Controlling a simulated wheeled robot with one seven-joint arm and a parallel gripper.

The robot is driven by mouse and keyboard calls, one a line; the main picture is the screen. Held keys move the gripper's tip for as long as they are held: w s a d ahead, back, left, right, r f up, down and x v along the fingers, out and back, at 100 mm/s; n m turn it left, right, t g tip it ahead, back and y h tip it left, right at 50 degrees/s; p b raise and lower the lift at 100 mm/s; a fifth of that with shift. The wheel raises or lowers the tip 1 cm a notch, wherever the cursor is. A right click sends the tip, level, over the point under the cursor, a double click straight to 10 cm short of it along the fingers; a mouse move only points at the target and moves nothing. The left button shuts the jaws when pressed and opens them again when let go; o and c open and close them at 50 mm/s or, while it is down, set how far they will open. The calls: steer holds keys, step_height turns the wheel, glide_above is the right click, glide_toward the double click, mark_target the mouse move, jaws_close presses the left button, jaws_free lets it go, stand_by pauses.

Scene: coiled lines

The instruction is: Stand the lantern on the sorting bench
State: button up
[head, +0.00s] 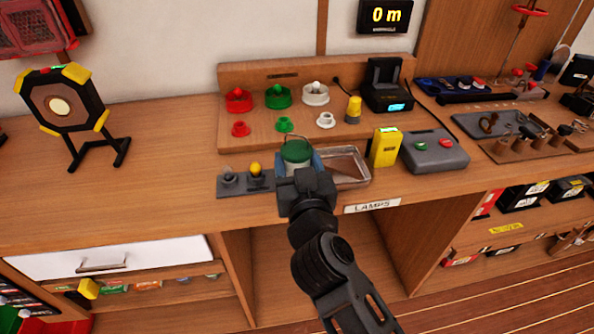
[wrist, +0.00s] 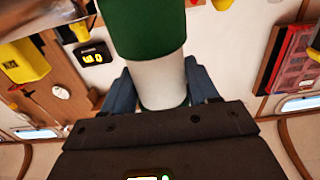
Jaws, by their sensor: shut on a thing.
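The lantern (head: 297,152) is a green and white cylinder with a thin wire handle on top in the head view. My gripper (head: 298,165) is shut on it, with a blue finger on either side. In the wrist view, the lantern (wrist: 150,80) fills the space between the fingertips of my gripper (wrist: 162,88), white part between the fingers and green part beyond. The wooden bench (head: 150,185) lies below and behind. The lantern is at its front edge in the picture; its base is hidden by my gripper, so contact with the bench cannot be told.
A metal tray (head: 345,179) is just right of the lantern, above a LAMPS label (head: 372,206). A dark plate with two knobs (head: 245,182) is on the left. Behind stands a wooden rack (head: 235,78) with coloured lamps. A yellow box (head: 384,147) stands further right. The left bench top is mostly clear.

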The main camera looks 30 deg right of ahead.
steer(key=shift+f, duration=0.4)
steer(key=shift+f, duration=0.15)
steer(key=o, duration=1.2)
steer(key=shift+f, duration=0.1)
steer(key=shift+r, duration=0.2)
steer(key=shift+s+a+r, duration=0.1)
steer(key=shift+s+a, duration=0.05)
steer(key=shift+s, duration=0.2)
steer(key=v, duration=1.1)
steer(key=shift+s+r, duration=0.1)
steer(key=shift+s, duration=0.05)
